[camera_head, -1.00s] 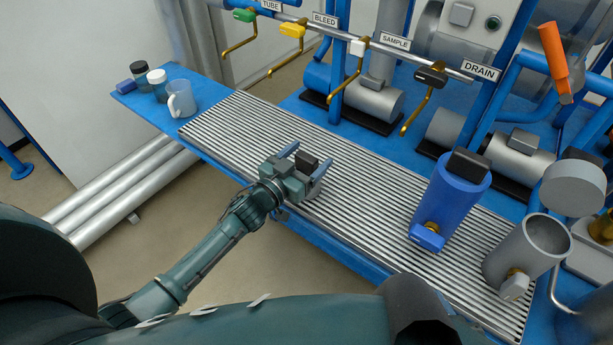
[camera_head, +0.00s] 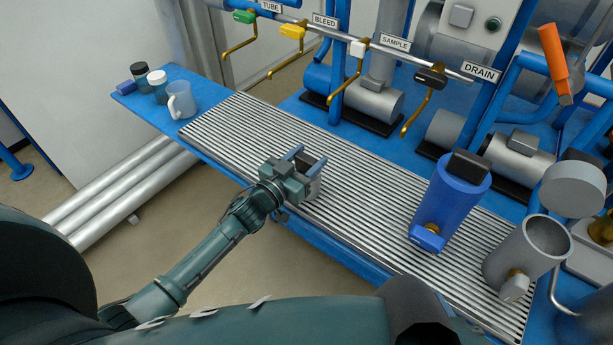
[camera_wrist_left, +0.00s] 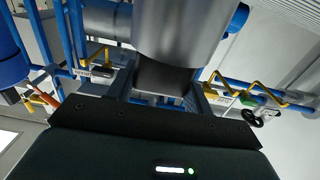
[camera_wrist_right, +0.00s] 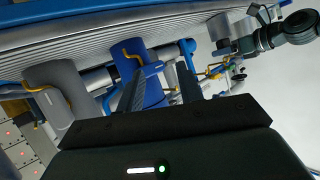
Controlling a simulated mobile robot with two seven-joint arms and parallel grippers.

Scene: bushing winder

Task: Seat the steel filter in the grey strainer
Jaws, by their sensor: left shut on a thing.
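The steel filter (camera_head: 315,188) stands at the near edge of the ribbed bench top, mostly hidden behind my left gripper (camera_head: 309,160) in the head view. That gripper is shut on the filter's dark top handle (camera_wrist_left: 163,75). The filter's grey body (camera_wrist_left: 180,30) fills the top of the left wrist view. The grey strainer (camera_head: 522,258) stands at the right end of the bench, its round mouth uncovered. It also shows in the right wrist view (camera_wrist_right: 58,88). My right gripper (camera_wrist_right: 160,75) is open and empty in its own wrist view; the head view does not show its fingers.
A blue strainer (camera_head: 452,205) with a dark block on top stands between the filter and the grey strainer. A round grey lid (camera_head: 573,190) is behind the grey strainer. A mug (camera_head: 181,99) and small jars are at the far left. The ribbed top (camera_head: 350,195) has free room.

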